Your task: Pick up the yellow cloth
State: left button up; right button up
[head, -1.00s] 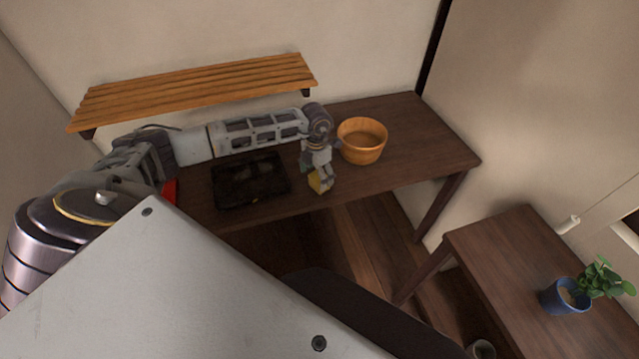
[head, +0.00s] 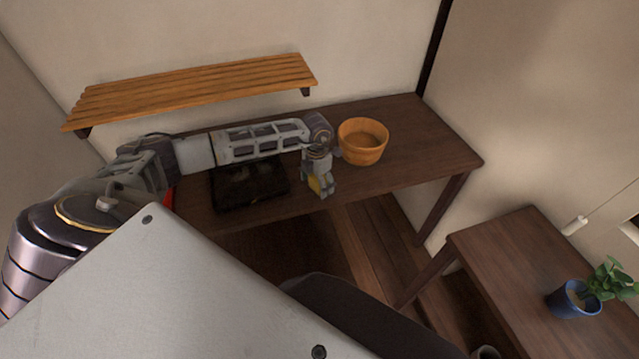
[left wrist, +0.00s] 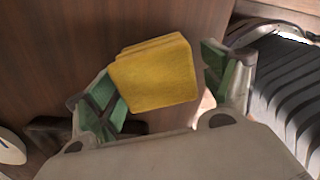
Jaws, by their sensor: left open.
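The yellow cloth (left wrist: 156,76) looks like a folded square in the left wrist view, on the dark wooden table (head: 412,142). My left gripper (head: 321,190) points down at the table's front edge, left of the wooden bowl. In the left wrist view my left gripper (left wrist: 166,90) is open, with a green-padded finger on each side of the cloth. The left finger looks close to the cloth; a gap shows on the right. My right gripper is not in view.
The wooden bowl (head: 362,141) stands close to the right of my left gripper. A black tray (head: 249,186) lies to its left, partly under my arm. A slatted shelf (head: 195,91) hangs above. A second table (head: 510,262) holds a potted plant (head: 574,298).

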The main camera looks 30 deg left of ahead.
pick_arm(q)
jog(key=shift+c, duration=0.7)
jog(key=c, duration=0.9)
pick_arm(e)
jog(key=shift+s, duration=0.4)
pick_arm(q)
jog(key=shift+r, duration=0.15)
